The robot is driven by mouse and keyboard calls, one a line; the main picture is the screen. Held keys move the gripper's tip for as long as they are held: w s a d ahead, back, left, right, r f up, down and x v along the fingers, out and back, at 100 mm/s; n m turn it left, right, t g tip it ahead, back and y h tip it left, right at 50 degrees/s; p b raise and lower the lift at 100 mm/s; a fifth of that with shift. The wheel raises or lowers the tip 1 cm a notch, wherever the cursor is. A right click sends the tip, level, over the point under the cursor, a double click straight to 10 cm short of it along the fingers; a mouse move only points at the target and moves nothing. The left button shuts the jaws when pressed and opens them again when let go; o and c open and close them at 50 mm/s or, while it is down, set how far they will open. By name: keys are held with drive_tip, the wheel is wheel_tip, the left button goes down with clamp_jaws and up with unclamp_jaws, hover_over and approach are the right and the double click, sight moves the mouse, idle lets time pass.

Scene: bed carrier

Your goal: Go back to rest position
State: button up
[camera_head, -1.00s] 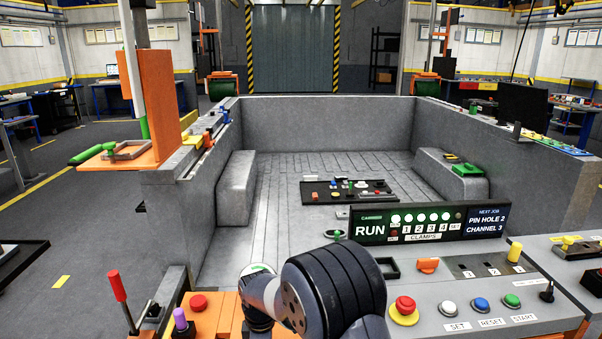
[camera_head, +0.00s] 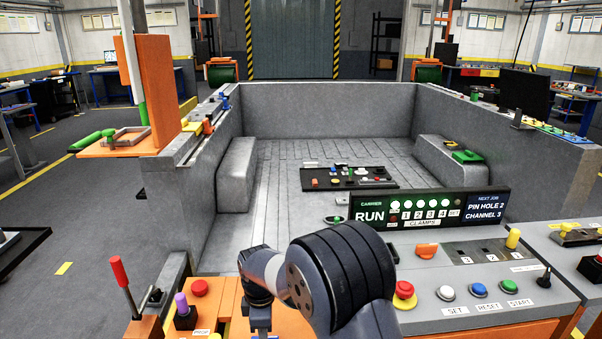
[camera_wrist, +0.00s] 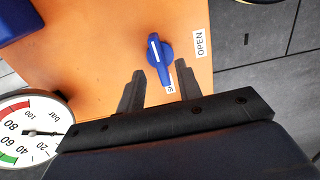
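My gripper (camera_wrist: 162,82) is open and empty in the wrist view, its two dark fingers spread apart. A blue rotary knob (camera_wrist: 160,60) with a white line sits on an orange panel (camera_wrist: 95,50) just beyond the fingertips. The fingers do not appear to hold it. A label "OPEN" is beside the knob, and another label is partly hidden by a finger. In the head view, my bent arm covers the lower middle, and the fingers cannot be made out there.
A round pressure gauge (camera_wrist: 30,132) is left of my gripper in the wrist view. In the head view, a control desk (camera_head: 450,290) with buttons lies to the right of my arm. A red-handled lever (camera_head: 119,272) stands left. The grey bed (camera_head: 330,110) lies beyond.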

wheel_tip(320, 180, down, 3)
drive_tip(key=shift+f, duration=0.2)
drive_tip(key=shift+r+m, duration=0.15)
drive_tip(key=shift+m, duration=0.35)
drive_tip(key=m, duration=0.8)
drive_tip(key=shift+m, duration=0.3)
